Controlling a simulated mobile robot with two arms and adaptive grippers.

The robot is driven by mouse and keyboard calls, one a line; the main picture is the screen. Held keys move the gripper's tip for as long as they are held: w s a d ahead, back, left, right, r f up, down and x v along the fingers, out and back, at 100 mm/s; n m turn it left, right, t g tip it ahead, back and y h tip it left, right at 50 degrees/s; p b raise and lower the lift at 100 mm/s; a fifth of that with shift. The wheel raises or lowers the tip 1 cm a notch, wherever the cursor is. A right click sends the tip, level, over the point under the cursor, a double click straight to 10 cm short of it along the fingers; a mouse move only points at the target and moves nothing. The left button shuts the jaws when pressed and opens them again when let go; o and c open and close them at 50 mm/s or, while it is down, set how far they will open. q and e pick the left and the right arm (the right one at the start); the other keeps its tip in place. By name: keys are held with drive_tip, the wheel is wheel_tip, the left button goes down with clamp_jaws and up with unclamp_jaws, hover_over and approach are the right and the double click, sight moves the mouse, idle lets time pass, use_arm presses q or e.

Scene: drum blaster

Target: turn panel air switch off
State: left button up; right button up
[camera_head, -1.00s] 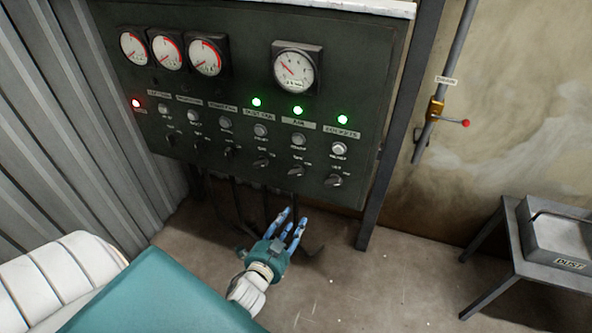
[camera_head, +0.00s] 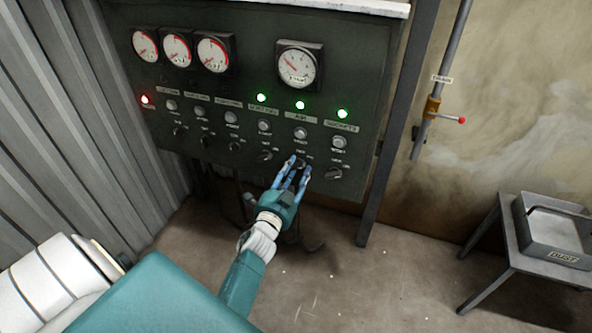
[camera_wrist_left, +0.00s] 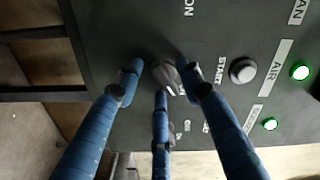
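The dark control panel (camera_head: 250,100) fills the upper middle of the head view. The AIR switch is a dark rotary knob (camera_wrist_left: 165,76), below the AIR label (camera_head: 301,119) and its start button (camera_head: 300,133). The green AIR light (camera_head: 300,105) is lit. My left gripper (camera_head: 298,163) is at this knob, partly hiding it in the head view. In the left wrist view its blue fingers (camera_wrist_left: 163,84) are spread around the knob, open. I cannot tell whether a fingertip touches it. My right gripper is not in view.
Similar knobs sit beside it, including the right-hand one (camera_head: 333,173) and the left neighbour (camera_head: 264,156). Gauges (camera_head: 298,66) line the panel top. A pipe with a red-tipped valve lever (camera_head: 461,120) and a stool with a dust tray (camera_head: 556,237) stand at right.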

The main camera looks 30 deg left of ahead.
use_arm(q)
drive_tip(key=shift+w, duration=0.1)
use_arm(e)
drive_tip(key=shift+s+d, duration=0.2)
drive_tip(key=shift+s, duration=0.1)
use_arm(q)
clamp_jaws()
drive_tip(key=shift+f, duration=0.1)
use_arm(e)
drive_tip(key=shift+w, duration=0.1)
